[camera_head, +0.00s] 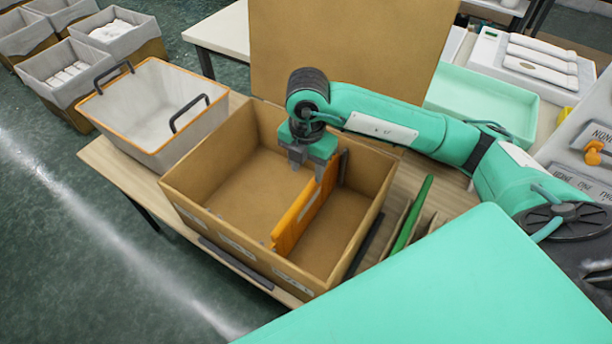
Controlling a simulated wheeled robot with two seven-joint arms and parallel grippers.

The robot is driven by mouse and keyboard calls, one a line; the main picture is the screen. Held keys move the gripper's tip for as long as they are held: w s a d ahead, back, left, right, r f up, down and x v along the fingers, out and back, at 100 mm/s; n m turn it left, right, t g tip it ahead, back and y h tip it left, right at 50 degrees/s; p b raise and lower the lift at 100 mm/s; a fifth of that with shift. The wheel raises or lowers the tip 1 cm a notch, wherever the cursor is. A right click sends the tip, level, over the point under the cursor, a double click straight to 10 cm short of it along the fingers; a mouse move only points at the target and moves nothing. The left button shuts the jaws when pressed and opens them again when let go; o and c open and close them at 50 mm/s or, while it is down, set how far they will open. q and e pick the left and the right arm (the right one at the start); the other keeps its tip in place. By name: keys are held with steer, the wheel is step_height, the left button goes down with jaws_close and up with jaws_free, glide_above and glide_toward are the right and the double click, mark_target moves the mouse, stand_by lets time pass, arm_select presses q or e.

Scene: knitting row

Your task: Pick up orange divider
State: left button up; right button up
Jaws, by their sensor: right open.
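An orange divider (298,221) stands on edge inside the open cardboard box (225,222), splitting it into a larger left part and a narrower right part. My right arm reaches in from the right, and my right gripper (298,165) points down into the box at the divider's far end. Its jaws are open. They are close to the divider's top edge at the far end, but I cannot tell whether they straddle it or touch it. The gripper hides part of the divider's far end. My left gripper is not in view.
A grey bin with an orange rim and dark handles (150,112) stands left of the box. A green panel (412,214) stands in a slotted holder to the right. A mint tray (482,103) lies farther back. A tall cardboard panel (345,45) rises behind the box.

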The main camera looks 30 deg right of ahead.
mark_target(308, 199)
steer(key=shift+w+d+f, duration=0.1)
steer(key=shift+w, duration=0.2)
steer(key=f, duration=0.4)
steer(key=shift+s+p, duration=0.2)
steer(key=shift+p, duration=0.1)
step_height(308, 199, down, 4)
steer(key=shift+w+r, duration=0.15)
steer(key=shift+f, duration=0.25)
step_height(308, 199, down, 3)
steer(key=shift+d+r+p, duration=0.1)
steer(key=shift+d+p, duration=0.05)
steer(key=shift+p, duration=0.7)
step_height(308, 199, down, 2)
steer(key=shift+f, duration=0.2)
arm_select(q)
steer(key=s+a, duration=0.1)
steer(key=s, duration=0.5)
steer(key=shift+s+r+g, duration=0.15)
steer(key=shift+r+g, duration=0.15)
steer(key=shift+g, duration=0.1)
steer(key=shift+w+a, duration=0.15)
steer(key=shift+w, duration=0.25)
arm_select(e)
jaws_close()
